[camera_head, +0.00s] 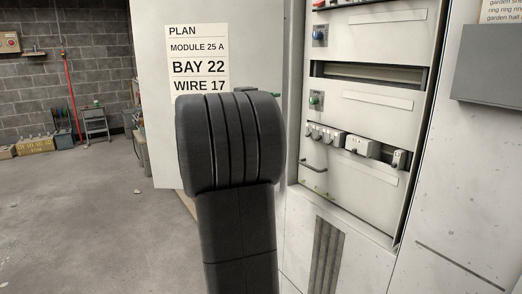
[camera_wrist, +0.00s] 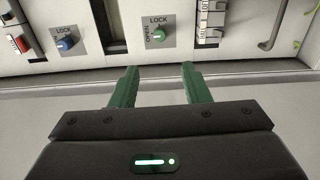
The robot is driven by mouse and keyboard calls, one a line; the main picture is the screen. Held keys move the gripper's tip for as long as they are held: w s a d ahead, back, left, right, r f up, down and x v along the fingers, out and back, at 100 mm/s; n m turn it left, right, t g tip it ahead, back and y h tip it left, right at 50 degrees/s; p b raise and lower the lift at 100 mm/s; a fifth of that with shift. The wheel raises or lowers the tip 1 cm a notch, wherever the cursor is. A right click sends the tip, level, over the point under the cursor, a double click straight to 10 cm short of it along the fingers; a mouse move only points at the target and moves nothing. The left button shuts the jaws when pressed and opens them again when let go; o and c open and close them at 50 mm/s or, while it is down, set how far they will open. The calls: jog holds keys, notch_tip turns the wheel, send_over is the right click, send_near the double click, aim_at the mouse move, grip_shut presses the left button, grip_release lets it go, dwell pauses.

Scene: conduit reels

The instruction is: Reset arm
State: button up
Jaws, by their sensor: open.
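My gripper (camera_wrist: 158,78) shows in the wrist view with its two green fingers spread apart and nothing between them. It is in front of an electrical panel, below a green lock knob (camera_wrist: 158,35) marked OPEN and LOCK. A blue lock knob (camera_wrist: 65,43) is to the left of it. In the head view my dark arm stands in the middle and hides most of the gripper. The open cabinet (camera_head: 365,100) is to the right of the arm, with a blue knob (camera_head: 319,35) and a green knob (camera_head: 316,99).
A plan sign (camera_head: 198,58) reads BAY 22, WIRE 17 on a pale door (camera_head: 160,120) left of my arm. White modules (camera_head: 362,146) sit on a cabinet rail. A grey box (camera_head: 488,62) is at the right. Concrete floor (camera_head: 90,220) is open at the left.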

aim_at(311, 101)
jog(key=p+x, duration=0.2)
jog(key=x, duration=1.1)
jog(key=shift+w+d, duration=0.15)
jog(key=shift+d, duration=0.25)
jog(key=shift+a+f+m+b, duration=0.1)
jog(key=shift+m+b, duration=0.2)
jog(key=shift+m, duration=0.2)
jog(key=shift+a+m, duration=0.15)
jog(key=shift+m, duration=0.75)
jog(key=m, duration=0.4)
jog(key=m+p, duration=0.1)
jog(key=m, duration=0.2)
jog(key=shift+r, duration=0.25)
jog(key=m+p, duration=0.4)
jog(key=shift+r+m, duration=0.2)
jog(key=shift+m, duration=0.1)
jog(key=m+p, duration=0.1)
jog(key=p, duration=0.2)
jog(key=shift+m+p, duration=0.5)
jog(key=shift+p, duration=0.75)
jog(key=shift+s+f+m+p, duration=0.25)
jog(key=shift+m+p, duration=0.05)
jog(key=shift+p, duration=0.55)
